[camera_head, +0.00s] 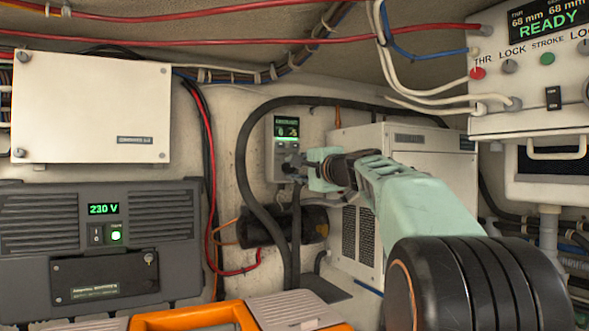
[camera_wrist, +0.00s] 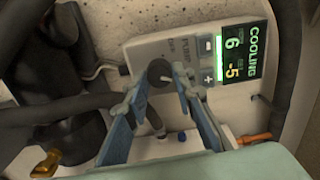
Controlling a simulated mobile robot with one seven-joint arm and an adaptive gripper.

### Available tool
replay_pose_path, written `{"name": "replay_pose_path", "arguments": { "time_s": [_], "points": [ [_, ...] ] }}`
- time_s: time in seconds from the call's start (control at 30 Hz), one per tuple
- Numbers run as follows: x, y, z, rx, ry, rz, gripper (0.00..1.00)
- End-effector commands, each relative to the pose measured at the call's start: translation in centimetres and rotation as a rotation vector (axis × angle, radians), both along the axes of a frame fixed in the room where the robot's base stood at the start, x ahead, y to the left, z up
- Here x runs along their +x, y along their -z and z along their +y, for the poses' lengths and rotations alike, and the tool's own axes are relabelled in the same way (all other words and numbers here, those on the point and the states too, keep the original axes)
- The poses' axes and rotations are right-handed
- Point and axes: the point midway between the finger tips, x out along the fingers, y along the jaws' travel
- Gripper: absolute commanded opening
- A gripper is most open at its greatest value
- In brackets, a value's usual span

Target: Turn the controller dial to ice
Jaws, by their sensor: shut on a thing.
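The controller (camera_head: 285,128) is a small light grey box on the back wall, with a lit green display at its top. In the wrist view the controller (camera_wrist: 145,52) appears turned on its side, and its display (camera_wrist: 238,55) reads COOLING with 6 and -5. Plus and minus buttons sit beside the display. The dark round dial (camera_wrist: 159,70) has a pale pointer mark. My gripper (camera_head: 292,163) is at the controller's lower part, and in the wrist view its two blue fingers (camera_wrist: 160,80) are closed on the dial's sides.
Thick black hoses (camera_head: 247,165) loop close around the controller. A white vented unit (camera_head: 420,150) stands to its right, and a dark cylinder (camera_head: 262,227) lies below. A grey 230 V unit (camera_head: 150,250) and an orange case (camera_head: 195,317) are at lower left.

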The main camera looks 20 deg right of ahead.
Motion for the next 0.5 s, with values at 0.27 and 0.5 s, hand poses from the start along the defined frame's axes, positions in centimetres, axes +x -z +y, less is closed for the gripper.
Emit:
{"name": "replay_pose_path", "arguments": {
  "time_s": [0.27, 0.5],
  "points": [
    [0.01, 0.12, -0.01, 0.006, -0.001, 0.003, 0.0],
    [0.01, 0.11, 0.0, 0.006, 0.0, 0.003, 0.33]
  ]
}}
